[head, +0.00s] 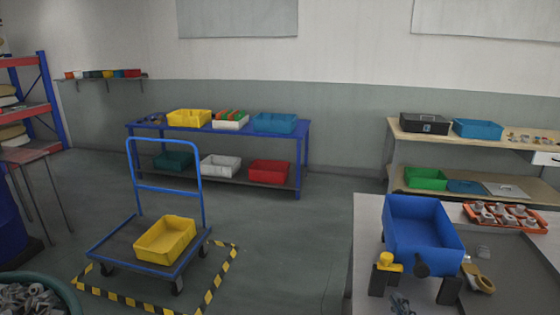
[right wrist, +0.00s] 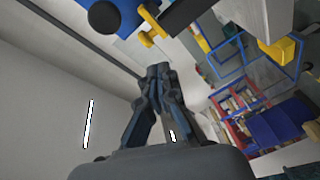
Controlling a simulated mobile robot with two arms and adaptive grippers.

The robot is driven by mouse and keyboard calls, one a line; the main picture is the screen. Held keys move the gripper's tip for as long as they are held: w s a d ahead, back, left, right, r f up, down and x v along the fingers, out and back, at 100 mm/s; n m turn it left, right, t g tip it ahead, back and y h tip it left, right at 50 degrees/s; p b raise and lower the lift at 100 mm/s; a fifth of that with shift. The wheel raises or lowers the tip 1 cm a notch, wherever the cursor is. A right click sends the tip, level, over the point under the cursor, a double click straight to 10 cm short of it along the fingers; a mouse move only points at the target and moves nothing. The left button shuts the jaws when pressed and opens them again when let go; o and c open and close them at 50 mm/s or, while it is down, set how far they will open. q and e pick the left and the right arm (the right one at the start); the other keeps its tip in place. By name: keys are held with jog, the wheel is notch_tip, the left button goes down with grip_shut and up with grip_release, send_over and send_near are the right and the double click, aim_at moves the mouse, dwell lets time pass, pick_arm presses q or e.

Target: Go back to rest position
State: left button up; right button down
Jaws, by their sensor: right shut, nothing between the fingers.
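My right gripper (head: 402,304) shows only partly at the bottom edge of the head view, in front of the blue tank (head: 428,240) on the grey table (head: 368,215). In the right wrist view my right gripper (right wrist: 158,72) has its dark fingers together at the tips, with nothing between them. It is apart from the tank. My left gripper is not in the head view.
Close by are a yellow piece (head: 390,262), dark blocks and a tan item (head: 481,279). An orange tray (head: 512,229) with several grey parts stands behind right. A trolley holding a yellow bin (head: 165,240) stands left. Open floor separates it from the table.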

jog(key=s+a+f+m+g+h, duration=0.1)
jog(key=s+f+m+g+h, duration=0.2)
jog(key=s+f+m+g, duration=0.75)
jog(key=s+a+f+g+y, duration=0.2)
jog(key=s+a, duration=0.2)
jog(key=s, duration=0.4)
jog(key=s+a+f+g+y, duration=0.1)
jog(key=s+a+f+g, duration=0.15)
jog(key=s, duration=0.55)
notch_tip(320, 180, down, 25)
jog(key=s, duration=0.2)
jog(key=s+d+f+g, duration=0.1)
jog(key=s+d+f, duration=0.1)
jog(key=s+f, duration=1.4)
jog(key=shift+s+d+f+g, duration=0.15)
jog(key=shift+s+f+g, duration=0.15)
jog(key=shift+f+g, duration=0.15)
